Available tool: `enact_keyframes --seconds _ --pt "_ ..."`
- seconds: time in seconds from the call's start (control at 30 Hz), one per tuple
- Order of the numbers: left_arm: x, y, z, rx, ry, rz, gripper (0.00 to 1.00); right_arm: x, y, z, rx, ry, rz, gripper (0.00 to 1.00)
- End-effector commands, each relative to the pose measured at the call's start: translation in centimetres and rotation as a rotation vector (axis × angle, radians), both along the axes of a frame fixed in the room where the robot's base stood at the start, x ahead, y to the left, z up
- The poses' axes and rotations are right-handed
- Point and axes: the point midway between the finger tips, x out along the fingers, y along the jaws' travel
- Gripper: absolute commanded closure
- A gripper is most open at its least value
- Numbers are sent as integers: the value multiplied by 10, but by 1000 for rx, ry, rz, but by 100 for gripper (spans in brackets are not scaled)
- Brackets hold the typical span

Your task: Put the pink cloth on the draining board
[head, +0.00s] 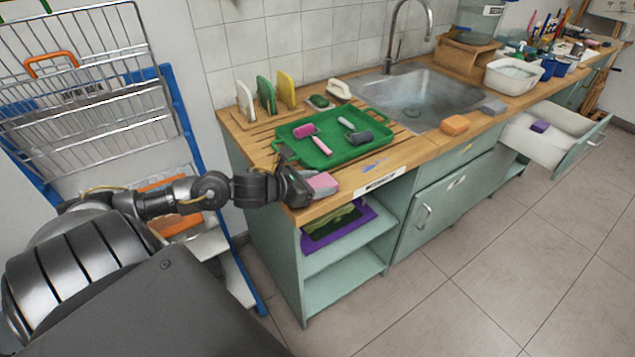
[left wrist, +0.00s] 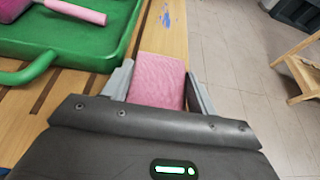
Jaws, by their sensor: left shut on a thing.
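The pink cloth (head: 322,183) is a small folded block at the near left corner of the wooden counter. It also shows in the left wrist view (left wrist: 158,80), between the two grey fingers. My left gripper (head: 306,186) is shut on it. The cloth is over or on the counter's front edge; I cannot tell whether it touches the wood. The draining board (head: 262,134) is the grooved wood left of the sink, largely covered by a green tray. My right gripper is out of view.
The green tray (head: 290,129) holds pink and grey rollers, just beyond the cloth. Upright boards (head: 265,94) stand behind it. The sink (head: 420,95) lies to the right, with an orange sponge (head: 455,124) at its front. A drawer (head: 560,135) hangs open at far right.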

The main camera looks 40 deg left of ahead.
Motion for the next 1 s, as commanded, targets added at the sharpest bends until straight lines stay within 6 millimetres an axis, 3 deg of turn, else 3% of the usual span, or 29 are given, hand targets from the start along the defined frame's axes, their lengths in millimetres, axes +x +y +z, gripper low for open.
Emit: enact_keyframes --seconds 0.07,0.1,0.17,0.53,1.0 --pt "0 0 -3 0 0 0 64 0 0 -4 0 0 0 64" --pt "0 0 -3 0 0 0 41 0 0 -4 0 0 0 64" --pt "0 0 -2 0 0 0 33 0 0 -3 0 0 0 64" --pt "0 0 3 0 0 0 33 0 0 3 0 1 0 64" --pt "-49 15 19 1 7 1 33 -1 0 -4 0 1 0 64"
